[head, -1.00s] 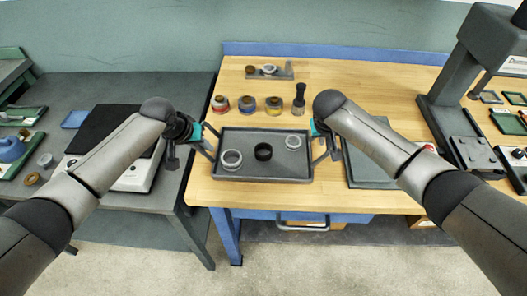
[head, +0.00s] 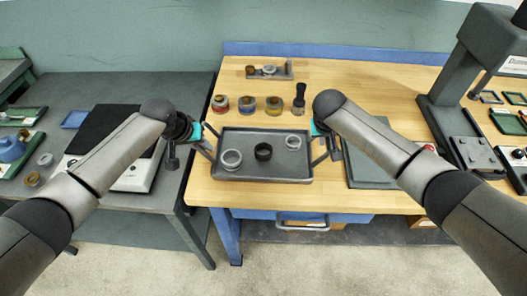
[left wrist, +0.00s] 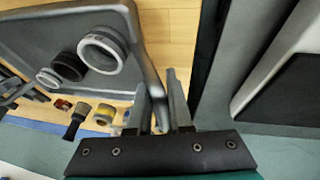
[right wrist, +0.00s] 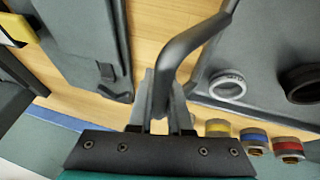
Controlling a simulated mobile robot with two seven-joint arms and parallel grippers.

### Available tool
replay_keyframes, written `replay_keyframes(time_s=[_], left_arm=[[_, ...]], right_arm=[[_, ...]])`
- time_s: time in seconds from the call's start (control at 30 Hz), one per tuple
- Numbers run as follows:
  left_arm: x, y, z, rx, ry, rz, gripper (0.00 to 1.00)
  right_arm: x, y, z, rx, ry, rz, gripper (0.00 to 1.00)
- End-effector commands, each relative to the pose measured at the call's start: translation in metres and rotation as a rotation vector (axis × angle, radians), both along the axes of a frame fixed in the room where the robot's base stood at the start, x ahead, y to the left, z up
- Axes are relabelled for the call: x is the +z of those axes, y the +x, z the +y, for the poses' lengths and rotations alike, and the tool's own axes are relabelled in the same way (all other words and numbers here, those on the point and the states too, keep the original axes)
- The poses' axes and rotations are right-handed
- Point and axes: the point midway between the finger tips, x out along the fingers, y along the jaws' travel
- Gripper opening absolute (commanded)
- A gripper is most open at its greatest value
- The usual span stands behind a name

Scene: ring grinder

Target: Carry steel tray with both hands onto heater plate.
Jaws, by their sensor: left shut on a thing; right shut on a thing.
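The steel tray (head: 262,174) is a dark grey tray with raised rims, at the left front of the wooden bench. In it stand a large light ring (head: 231,159), a black ring (head: 263,152) and a small light ring (head: 293,143). My left gripper (head: 209,154) is shut on the handle at the tray's left end; the left wrist view shows its fingers (left wrist: 162,105) around that handle. My right gripper (head: 320,155) is shut on the right handle (right wrist: 178,65). The heater plate is probably the black-topped pale device (head: 135,178) on the grey table at left.
Red, blue and yellow-banded jars (head: 247,104) and a dark brush (head: 299,98) stand behind the tray. A dark flat case (head: 366,172) lies close to its right. A press (head: 465,90) stands at far right. A gap separates the grey table (head: 185,110) from the wooden bench (head: 400,90).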

Motion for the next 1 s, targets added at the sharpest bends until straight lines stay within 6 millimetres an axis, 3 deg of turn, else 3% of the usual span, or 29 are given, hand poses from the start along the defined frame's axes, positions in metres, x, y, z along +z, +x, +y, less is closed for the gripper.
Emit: replay_keyframes(time_s=[0.8,1.0], left_arm=[[0.048,0.001,0.000,-0.001,0.000,-0.004,0.00],[0.052,0.001,0.000,-0.001,0.000,-0.004,0.00]], right_arm=[[0.048,0.001,0.000,0.000,0.000,-0.004,0.00],[0.052,0.001,0.000,0.000,0.000,-0.004,0.00]])
